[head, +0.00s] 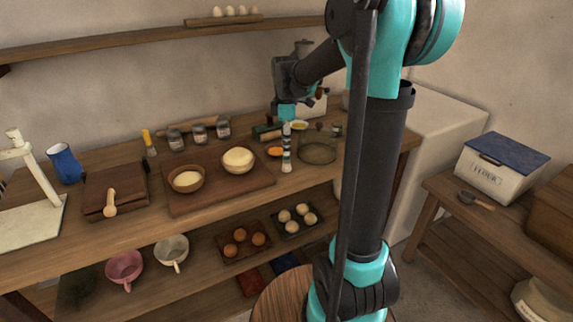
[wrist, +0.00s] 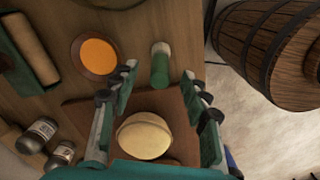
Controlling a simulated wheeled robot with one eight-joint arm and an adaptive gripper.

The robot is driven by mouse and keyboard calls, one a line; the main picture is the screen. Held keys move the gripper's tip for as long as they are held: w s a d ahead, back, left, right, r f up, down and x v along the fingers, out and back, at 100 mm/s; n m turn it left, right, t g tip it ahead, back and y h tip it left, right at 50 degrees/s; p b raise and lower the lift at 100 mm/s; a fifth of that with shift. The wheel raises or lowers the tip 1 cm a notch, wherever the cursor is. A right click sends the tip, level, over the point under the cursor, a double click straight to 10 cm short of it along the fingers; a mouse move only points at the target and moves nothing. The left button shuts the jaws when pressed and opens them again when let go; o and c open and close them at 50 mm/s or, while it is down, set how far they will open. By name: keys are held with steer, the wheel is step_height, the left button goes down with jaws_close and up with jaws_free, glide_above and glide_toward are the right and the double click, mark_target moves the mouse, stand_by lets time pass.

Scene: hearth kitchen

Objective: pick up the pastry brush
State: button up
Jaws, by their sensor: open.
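I cannot clearly make out the pastry brush. A small tool with a dark head and a brown handle (head: 475,200) lies on the right side table; it is too small to tell whether it is the brush. A slim upright thing with a yellow top (head: 149,142) stands at the back of the worktable. My gripper (head: 286,128) is over the right part of the worktable. In the wrist view its fingers (wrist: 159,72) are spread and empty.
The worktable holds a board with a bowl (head: 187,180), an orange-filled dish (wrist: 95,55), a rolling pin (wrist: 30,48) and jars (wrist: 37,135). A flour bin (head: 500,165) stands on the side table. A wooden barrel (wrist: 265,50) is beside the worktable.

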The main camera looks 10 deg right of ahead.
mark_target(287, 157)
steer(key=shift+d+f, duration=0.15)
steer(key=shift+f, duration=2.55)
jaws_close()
